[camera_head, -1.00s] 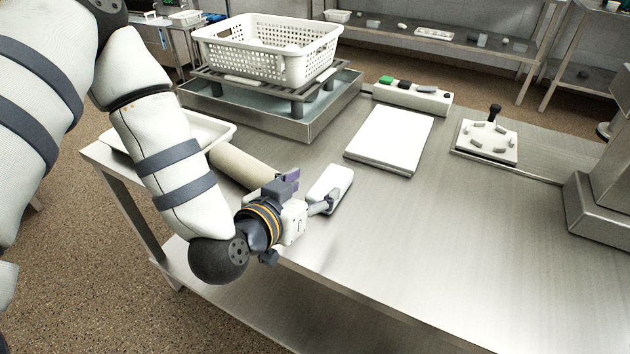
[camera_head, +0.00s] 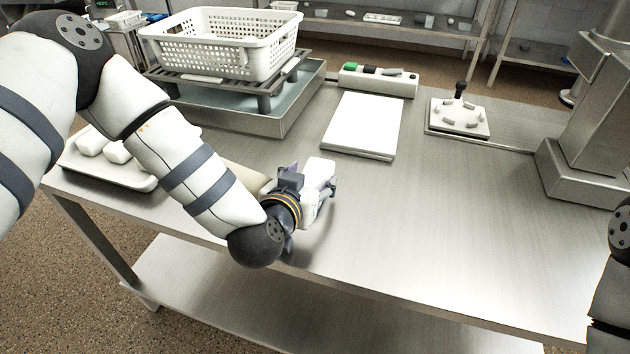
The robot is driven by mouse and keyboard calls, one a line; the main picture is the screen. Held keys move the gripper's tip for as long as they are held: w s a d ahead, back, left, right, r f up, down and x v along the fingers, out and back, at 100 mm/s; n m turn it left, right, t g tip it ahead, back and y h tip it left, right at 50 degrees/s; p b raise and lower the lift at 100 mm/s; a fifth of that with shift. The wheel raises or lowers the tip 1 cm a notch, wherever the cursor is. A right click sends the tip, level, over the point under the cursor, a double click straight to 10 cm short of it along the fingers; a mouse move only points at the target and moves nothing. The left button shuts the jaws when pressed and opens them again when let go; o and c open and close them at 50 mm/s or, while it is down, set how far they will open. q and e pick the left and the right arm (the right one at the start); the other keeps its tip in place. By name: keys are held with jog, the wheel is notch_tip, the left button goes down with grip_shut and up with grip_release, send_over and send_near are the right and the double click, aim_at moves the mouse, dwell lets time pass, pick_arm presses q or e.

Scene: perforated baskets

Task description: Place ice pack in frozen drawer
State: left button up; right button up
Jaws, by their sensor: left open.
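My left gripper (camera_head: 326,193) is open, low over the near part of the steel table, in front of the white board. A white block (camera_head: 318,172) shows right at its fingers. It may be the ice pack, but I cannot tell whether it lies on the table or between the fingers. Two white lumps (camera_head: 104,146) lie in a white tray (camera_head: 136,180) at the table's left end. I cannot make out any frozen drawer. My right gripper is not in view; only a part of my right arm shows at the right edge.
A white perforated basket (camera_head: 222,53) stands on a rack over a steel basin (camera_head: 240,118). A white board (camera_head: 363,126), a narrow box with colored tops (camera_head: 378,80) and a plate with a black knob (camera_head: 459,117) lie behind. The table's right front (camera_head: 470,240) is clear.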

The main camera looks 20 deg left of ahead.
aim_at(312, 181)
pick_arm(q)
jog(key=shift+w+f, duration=0.35)
jog(key=shift+w, duration=0.2)
jog(key=shift+r, duration=0.1)
jog(key=c, duration=1.2)
jog(key=shift+r, duration=0.35)
jog(key=shift+c, duration=0.2)
notch_tip(312, 181, up, 4)
jog(key=shift+f+p, duration=0.2)
jog(key=shift+p, duration=0.25)
jog(key=s+d+r, duration=0.1)
jog(key=s+r, duration=0.1)
jog(key=r, duration=0.1)
jog(key=s+d+r+p, duration=0.1)
jog(key=shift+d+r, duration=0.35)
jog(key=s+d+r, duration=0.4)
jog(key=s+d, duration=0.3)
jog(key=w+a+r, duration=0.1)
jog(key=a+r, duration=0.2)
jog(key=a, duration=0.3)
jog(key=w+a+r, duration=0.2)
jog(key=a+r, duration=0.1)
jog(key=a, duration=0.4)
jog(key=shift+r, duration=0.15)
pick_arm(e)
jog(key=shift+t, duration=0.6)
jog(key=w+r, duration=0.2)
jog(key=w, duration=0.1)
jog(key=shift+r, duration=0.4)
